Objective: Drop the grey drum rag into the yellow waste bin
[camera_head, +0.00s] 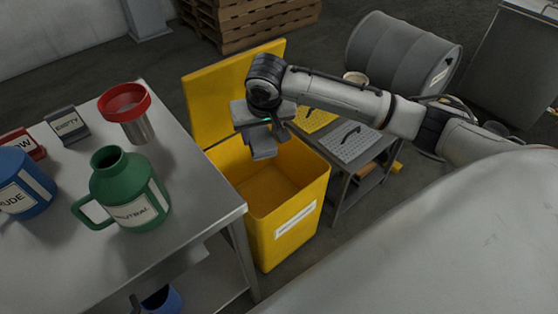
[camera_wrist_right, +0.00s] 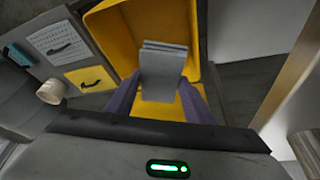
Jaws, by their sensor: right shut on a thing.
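The yellow waste bin (camera_head: 290,218) stands on the floor between the steel table and a low stand, its lid raised at the back. My right gripper (camera_head: 260,140) is over the bin's open mouth, pointing down. It is shut on the grey drum rag (camera_head: 262,150), a flat folded grey piece that hangs below the fingers. In the right wrist view the rag (camera_wrist_right: 164,62) sits between the two fingers, with the yellow bin (camera_wrist_right: 112,32) around and below it. The inside of the bin that shows looks empty. My left gripper is not in view.
The steel table (camera_head: 190,205) at left carries a green jug (camera_head: 125,190), a blue jug (camera_head: 25,185), a red funnel on a metal cup (camera_head: 128,108) and small signs. A low stand (camera_head: 345,180) is right of the bin. A grey drum (camera_head: 400,52) lies behind.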

